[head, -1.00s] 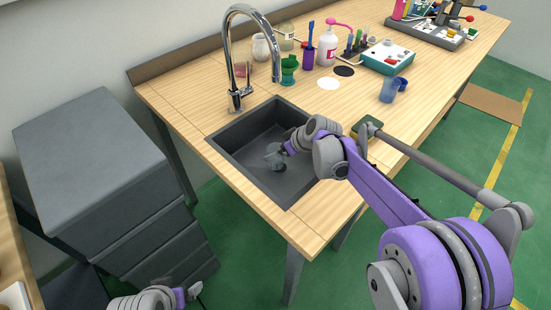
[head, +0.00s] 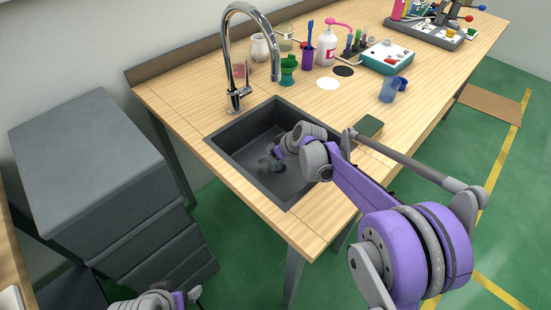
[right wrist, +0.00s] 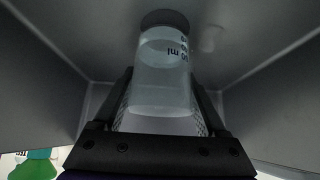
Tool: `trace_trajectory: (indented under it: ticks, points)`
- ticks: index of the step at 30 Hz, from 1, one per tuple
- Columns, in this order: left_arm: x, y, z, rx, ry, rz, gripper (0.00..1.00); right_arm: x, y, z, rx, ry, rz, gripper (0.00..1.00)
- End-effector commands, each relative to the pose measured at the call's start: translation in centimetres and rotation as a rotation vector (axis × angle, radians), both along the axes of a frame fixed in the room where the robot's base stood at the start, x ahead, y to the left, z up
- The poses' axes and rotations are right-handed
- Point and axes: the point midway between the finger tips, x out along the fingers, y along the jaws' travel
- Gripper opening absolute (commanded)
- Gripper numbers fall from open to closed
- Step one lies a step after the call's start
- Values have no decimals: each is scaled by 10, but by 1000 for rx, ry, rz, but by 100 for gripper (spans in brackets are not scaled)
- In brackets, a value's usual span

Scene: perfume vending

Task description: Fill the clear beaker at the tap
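The clear beaker (right wrist: 163,75), with "ml" print, sits between the two fingers of my right gripper (right wrist: 160,112) in the right wrist view, a finger against each side. In the head view my right gripper (head: 272,162) is down inside the dark grey sink (head: 238,160), and the beaker is hard to make out there. No water stream shows. My left gripper (head: 191,294) is at the bottom edge of the head view, too small to judge.
A green sponge (head: 370,126) lies right of the sink. Behind are a green cup (head: 288,68), a white jar (head: 260,47), a purple holder (head: 308,58) and a pump bottle (head: 326,48). A blue cup (head: 389,89) stands farther right. Grey drawers (head: 95,170) stand left.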

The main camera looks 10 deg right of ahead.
Motion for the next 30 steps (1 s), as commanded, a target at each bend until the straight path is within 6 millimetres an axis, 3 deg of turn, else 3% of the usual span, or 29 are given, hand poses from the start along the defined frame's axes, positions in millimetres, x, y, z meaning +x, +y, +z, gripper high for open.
trace_trajectory:
  ticks: [1, 6, 20, 30]
  points:
    - [0, 0, 0, 0, 0, 0, 100, 0, 0, 0, 0, 0, 0, 46]
    - [0, 0, 0, 0, 0, 0, 100, 0, 0, 0, 0, 0, 0, 18]
    - [0, 0, 2, 0, -1, 0, 100, 0, 0, 7, 0, 0, 0, 18]
    - [0, 0, 10, 0, -3, 0, 100, 0, 0, 36, 0, 0, 0, 18]
